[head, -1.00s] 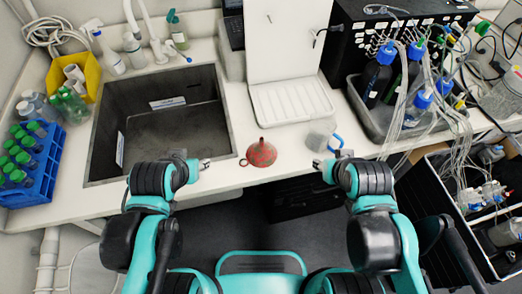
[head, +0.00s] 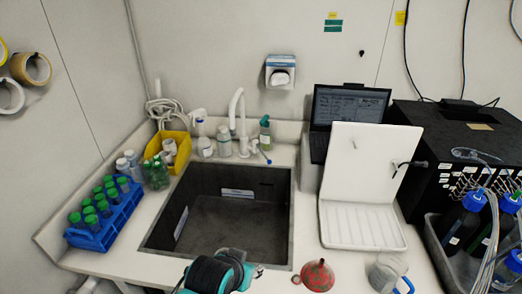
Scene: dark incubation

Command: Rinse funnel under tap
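The red funnel (head: 318,275) stands on the white counter at the bottom of the head view, wide end down, right of the sink (head: 292,225). The white tap (head: 236,112) rises behind the sink's back edge, with a thin blue-tipped spout or lever (head: 262,154) beside it. The sink is dark, rectangular and looks empty apart from labels on its walls. My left gripper (head: 258,271) is at the sink's front edge, left of the funnel and apart from it; its fingers are too small and cut off to judge. My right gripper is out of view.
A clear jug with a blue handle (head: 384,273) stands right of the funnel. A white drying board (head: 360,226) is behind it. A blue rack of green-capped tubes (head: 108,228), a yellow bin (head: 182,150) and bottles (head: 224,146) surround the sink's left and back.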

